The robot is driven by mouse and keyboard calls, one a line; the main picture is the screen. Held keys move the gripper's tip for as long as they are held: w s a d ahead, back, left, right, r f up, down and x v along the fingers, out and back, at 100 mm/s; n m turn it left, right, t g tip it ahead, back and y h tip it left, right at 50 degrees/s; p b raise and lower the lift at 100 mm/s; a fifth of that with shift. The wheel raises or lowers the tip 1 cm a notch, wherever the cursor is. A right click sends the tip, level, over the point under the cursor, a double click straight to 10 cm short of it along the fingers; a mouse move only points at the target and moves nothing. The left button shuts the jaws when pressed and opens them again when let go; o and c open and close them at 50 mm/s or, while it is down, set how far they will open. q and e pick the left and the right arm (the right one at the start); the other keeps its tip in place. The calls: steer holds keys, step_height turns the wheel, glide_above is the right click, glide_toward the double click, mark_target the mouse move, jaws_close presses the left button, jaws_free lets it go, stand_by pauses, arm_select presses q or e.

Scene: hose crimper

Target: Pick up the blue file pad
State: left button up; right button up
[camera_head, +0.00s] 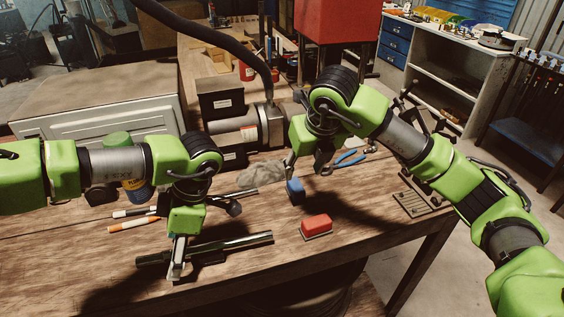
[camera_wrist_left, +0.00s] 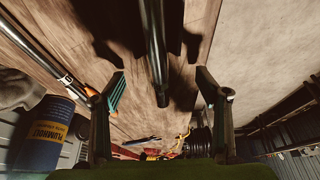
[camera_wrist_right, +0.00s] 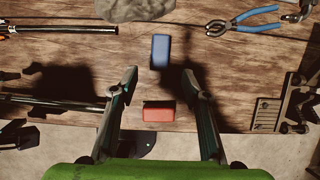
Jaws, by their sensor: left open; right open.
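The blue file pad (camera_head: 295,191) is a small blue block on the wooden table, left of and behind a red block (camera_head: 316,226). In the right wrist view the blue pad (camera_wrist_right: 160,51) lies just past the fingertips, centred between them, with the red block (camera_wrist_right: 158,113) nearer the wrist. My right gripper (camera_head: 306,168) is open and empty, pointing down above the blue pad. My left gripper (camera_head: 178,268) is open by a dark metal tube (camera_head: 240,242). In the left wrist view the tube (camera_wrist_left: 152,45) shows between its open fingers (camera_wrist_left: 160,76); contact cannot be told.
Blue-handled pliers (camera_head: 351,158) and a grey cloth-like lump (camera_head: 235,174) lie behind the blue pad. A crimping machine (camera_head: 240,130) stands at the back. A slotted metal plate (camera_head: 415,203) lies at the table's right. Bare wood surrounds the two blocks.

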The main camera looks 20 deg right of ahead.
mark_target(296, 185)
steer(key=x, duration=1.1)
steer(key=shift+w, duration=0.35)
steer(key=c, duration=1.2)
